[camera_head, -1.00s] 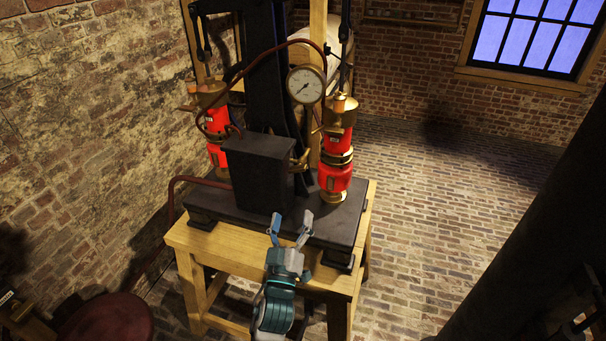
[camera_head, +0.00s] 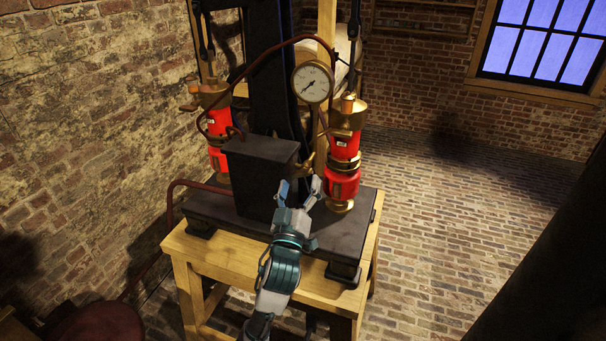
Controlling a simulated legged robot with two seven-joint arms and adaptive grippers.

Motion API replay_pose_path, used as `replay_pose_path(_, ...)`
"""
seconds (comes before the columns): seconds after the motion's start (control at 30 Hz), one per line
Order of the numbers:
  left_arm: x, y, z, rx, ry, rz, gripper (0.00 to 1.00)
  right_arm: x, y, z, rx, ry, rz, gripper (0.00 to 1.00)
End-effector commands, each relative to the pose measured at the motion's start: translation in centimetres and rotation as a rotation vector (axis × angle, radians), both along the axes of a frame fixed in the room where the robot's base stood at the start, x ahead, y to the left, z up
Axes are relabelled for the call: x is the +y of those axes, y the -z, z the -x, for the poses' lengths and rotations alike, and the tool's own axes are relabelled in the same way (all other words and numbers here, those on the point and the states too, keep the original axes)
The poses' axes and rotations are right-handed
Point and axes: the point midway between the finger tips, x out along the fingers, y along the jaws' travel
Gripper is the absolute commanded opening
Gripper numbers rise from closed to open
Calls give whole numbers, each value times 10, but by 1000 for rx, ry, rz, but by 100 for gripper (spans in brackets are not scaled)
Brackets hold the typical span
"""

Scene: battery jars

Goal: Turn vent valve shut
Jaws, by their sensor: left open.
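A small brass valve fitting (camera_head: 307,164) sits low beside the right side of the black box (camera_head: 258,172), below the dial gauge; I take it for the vent valve. Its handle is too small to tell how far it is turned. My left gripper (camera_head: 300,186) is open and empty, its two fingers pointing up and away toward the fitting. The fingertips appear just below and in front of it in the picture, with no clear contact. My right gripper does not show.
Two red and brass cylinders (camera_head: 343,170) (camera_head: 216,126) flank the dark column. A gauge (camera_head: 312,82) hangs above the fitting. A reddish pipe (camera_head: 190,183) runs at the left. The wooden table (camera_head: 225,258) carries a dark base plate (camera_head: 340,240). Brick floor is clear at right.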

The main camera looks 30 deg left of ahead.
Motion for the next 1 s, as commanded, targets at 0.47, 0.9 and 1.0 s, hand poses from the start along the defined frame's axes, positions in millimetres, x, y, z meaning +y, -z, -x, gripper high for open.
replay_pose_path(0.47,12,-13,-32,-1,0,-1,79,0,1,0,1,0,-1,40)
replay_pose_path(0.9,13,-12,-31,0,0,1,19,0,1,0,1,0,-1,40)
replay_pose_path(1.0,13,-13,-31,3,0,-7,19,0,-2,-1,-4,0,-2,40)
